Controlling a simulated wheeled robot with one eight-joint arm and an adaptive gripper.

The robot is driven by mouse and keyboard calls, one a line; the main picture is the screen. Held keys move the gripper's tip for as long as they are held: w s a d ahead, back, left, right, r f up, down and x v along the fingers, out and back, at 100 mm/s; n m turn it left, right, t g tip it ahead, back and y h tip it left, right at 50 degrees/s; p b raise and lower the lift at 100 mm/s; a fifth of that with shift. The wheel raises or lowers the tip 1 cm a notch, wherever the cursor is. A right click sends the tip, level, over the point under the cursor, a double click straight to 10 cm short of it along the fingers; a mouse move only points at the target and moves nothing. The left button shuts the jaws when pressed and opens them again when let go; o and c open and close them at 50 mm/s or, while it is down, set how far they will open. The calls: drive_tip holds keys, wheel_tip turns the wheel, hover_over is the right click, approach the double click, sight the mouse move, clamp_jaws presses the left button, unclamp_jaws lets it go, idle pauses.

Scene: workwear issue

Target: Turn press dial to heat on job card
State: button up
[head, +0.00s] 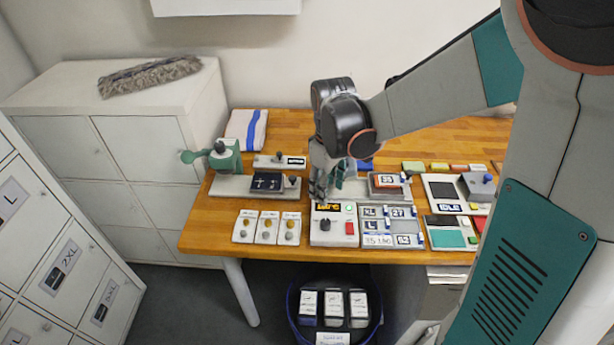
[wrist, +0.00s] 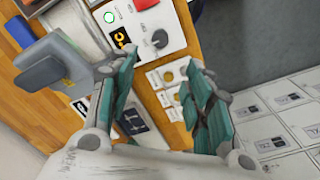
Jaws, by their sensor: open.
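The press control box (head: 321,240) is white, near the table's front edge. It carries a lit orange display, a green light, a red button and a black dial (head: 325,225). The dial (wrist: 159,38) also shows in the wrist view, ahead of my fingertips. Its setting marks are too small to read. My gripper (head: 319,190) hangs just behind and above the box. In the wrist view, my gripper (wrist: 162,66) is open and empty, its teal-padded fingers apart and clear of the dial. A card panel (head: 378,241) with "XL", "27", "L" and "65" lies right of the box; I cannot tell whether it is the job card.
Several small cards with round pieces (head: 267,228) lie left of the box. A green hand press (head: 226,156) stands behind them. A panel reading "IDLE" (head: 449,208) is at the right. A round bin (head: 292,312) stands below the table's front edge.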

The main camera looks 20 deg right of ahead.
sight(325, 222)
wheel_tip(325, 222, down, 14)
drive_tip(key=b, duration=0.3)
drive_tip(key=shift+w+d, duration=0.1)
idle(0.3)
drive_tip(key=c, duration=1.1)
